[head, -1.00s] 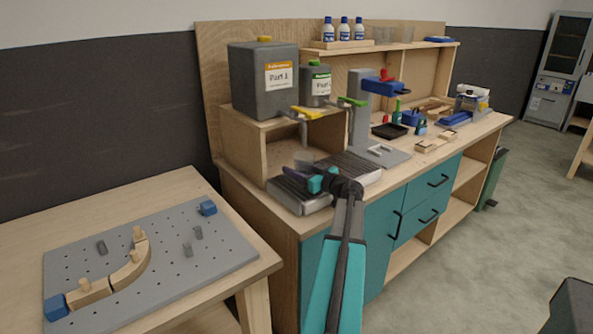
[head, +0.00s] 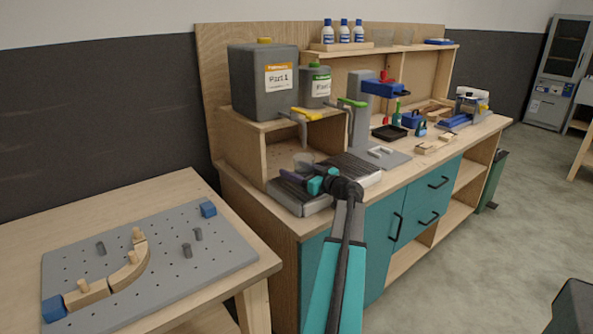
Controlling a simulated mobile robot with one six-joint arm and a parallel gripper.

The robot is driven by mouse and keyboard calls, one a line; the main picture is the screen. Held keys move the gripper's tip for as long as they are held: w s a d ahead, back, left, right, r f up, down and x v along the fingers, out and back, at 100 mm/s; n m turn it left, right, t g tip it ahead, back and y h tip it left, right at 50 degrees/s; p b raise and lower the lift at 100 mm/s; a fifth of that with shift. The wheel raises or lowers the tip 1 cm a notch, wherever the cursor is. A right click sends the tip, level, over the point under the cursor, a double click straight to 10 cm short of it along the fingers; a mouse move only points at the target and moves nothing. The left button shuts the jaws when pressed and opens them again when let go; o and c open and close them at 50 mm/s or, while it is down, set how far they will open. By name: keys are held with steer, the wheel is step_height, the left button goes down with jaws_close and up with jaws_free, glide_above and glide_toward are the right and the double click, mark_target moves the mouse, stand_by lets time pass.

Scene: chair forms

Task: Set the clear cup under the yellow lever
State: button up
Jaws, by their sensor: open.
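The clear cup (head: 303,161) stands on the left drip tray (head: 289,193), below the spout with the yellow lever (head: 305,113). That lever belongs to the large grey container (head: 263,90) labelled Part 1. My gripper (head: 300,180) is open just in front of the cup, at the tray, with its purple and teal parts visible. The gripper overlaps the cup's lower part in the picture, so I cannot tell whether they touch. The cup looks upright.
The smaller container (head: 315,87) has a green lever (head: 351,102) to the right, above a second drip tray (head: 350,168). Clear cups (head: 383,37) and blue-capped bottles (head: 344,31) stand on the upper shelf. A pegboard (head: 200,250) lies on the left table.

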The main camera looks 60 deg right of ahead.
steer(key=shift+a+f+p, duration=0.15)
steer(key=shift+f+p, duration=0.3)
steer(key=shift+p, duration=0.2)
steer(key=shift+r+p, duration=0.4)
steer(key=shift+p, duration=0.4)
steer(key=s+b, duration=0.1)
steer(key=s, duration=0.3)
steer(key=s+a+b, duration=0.1)
steer(key=s, duration=0.3)
steer(key=s+a+r, duration=0.1)
steer(key=s, duration=0.2)
steer(key=shift+s+b, duration=0.4)
